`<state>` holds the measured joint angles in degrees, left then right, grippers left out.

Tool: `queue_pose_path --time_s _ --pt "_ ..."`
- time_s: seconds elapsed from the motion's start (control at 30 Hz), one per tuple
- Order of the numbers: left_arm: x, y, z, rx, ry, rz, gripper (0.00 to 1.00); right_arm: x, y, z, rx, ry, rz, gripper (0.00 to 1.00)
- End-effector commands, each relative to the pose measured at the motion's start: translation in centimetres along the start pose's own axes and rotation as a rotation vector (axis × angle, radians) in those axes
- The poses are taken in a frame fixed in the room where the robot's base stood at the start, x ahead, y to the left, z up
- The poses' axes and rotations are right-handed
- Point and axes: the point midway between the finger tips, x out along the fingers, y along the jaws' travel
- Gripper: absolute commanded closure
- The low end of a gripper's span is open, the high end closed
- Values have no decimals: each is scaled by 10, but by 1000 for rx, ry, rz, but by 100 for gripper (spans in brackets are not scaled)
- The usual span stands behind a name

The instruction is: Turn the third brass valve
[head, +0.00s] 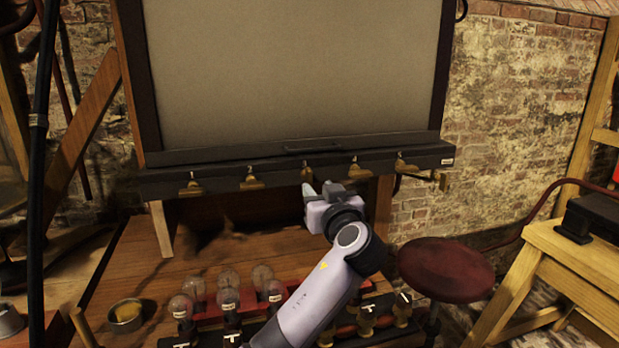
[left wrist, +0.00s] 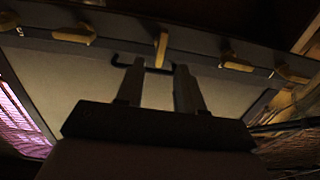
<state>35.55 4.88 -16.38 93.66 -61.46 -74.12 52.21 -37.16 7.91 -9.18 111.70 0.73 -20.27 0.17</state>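A row of several brass valves runs along the dark ledge under the big pale panel. The third brass valve (head: 307,174) is in the middle of the row, right above my left gripper (head: 322,191). In the left wrist view the third valve (left wrist: 161,48) has its lever upright, while the levers beside it lie across. My left gripper (left wrist: 160,66) is open there, one finger on each side of the lever's near end. The fingers do not visibly touch it. How deep the lever sits between them is hard to tell. My right gripper is out of view.
Glass bulbs or jars (head: 228,299) on a red-edged rack stand on the wooden bench below. A metal bowl (head: 126,314) sits at the left. A round red stool (head: 445,269) and a yellow wooden table (head: 575,250) are at the right.

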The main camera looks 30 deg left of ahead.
Motion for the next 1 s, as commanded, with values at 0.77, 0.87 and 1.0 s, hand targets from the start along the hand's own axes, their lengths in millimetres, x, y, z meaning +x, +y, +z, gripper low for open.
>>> queue_pose_path --time_s 0.77,0.87,1.0 --pt "62 -1 0 -1 0 0 63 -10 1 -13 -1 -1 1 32" --pt "61 -1 0 0 0 0 86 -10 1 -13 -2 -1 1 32" --pt "61 -1 0 0 0 0 100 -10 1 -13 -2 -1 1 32"
